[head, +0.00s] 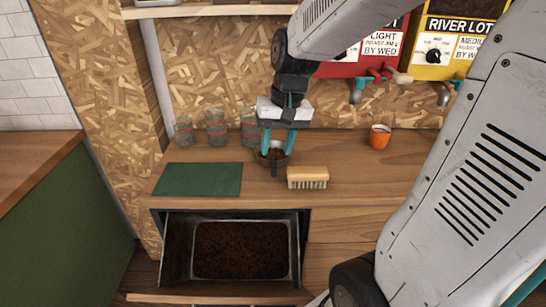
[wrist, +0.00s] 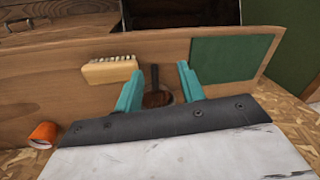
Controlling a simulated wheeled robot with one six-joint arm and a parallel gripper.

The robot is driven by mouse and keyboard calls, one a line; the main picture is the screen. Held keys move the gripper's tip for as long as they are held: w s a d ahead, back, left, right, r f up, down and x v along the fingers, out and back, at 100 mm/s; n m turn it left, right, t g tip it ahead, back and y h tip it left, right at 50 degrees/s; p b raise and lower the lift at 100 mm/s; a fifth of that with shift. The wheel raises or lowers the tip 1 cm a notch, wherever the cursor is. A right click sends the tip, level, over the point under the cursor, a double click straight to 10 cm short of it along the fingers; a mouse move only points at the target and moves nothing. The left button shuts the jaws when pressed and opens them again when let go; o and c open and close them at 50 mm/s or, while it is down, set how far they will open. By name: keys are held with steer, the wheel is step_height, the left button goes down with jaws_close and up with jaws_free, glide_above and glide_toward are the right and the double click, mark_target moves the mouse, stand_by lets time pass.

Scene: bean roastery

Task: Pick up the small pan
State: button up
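The small pan (wrist: 158,99) has a dark handle and brown contents and sits on the wooden counter. It also shows in the head view (head: 273,159), partly hidden by my fingers. My gripper (head: 278,151) points down over it with its two teal fingers apart. In the wrist view my gripper (wrist: 159,72) has one finger on each side of the pan, with a gap between them and the handle. I cannot tell whether either finger touches the pan.
A wooden brush (head: 307,174) lies close right of the pan. A green mat (head: 198,179) lies to the left, with several glass jars (head: 216,127) behind. An orange cup (head: 380,137) stands at the right. Below, an open drawer (head: 292,219) holds a tray of dark grounds.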

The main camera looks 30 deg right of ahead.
mark_target(274, 164)
steer(key=w+d+f+m, duration=0.3)
steer(key=w+d+f, duration=0.3)
steer(key=w+f, duration=0.1)
steer(key=f, duration=0.2)
steer(key=a+f, duration=0.1)
steer(key=f, duration=0.3)
steer(key=shift+w+a+f, duration=0.3)
steer(key=shift+w+f, duration=0.05)
steer(key=shift+w, duration=0.05)
jaws_close()
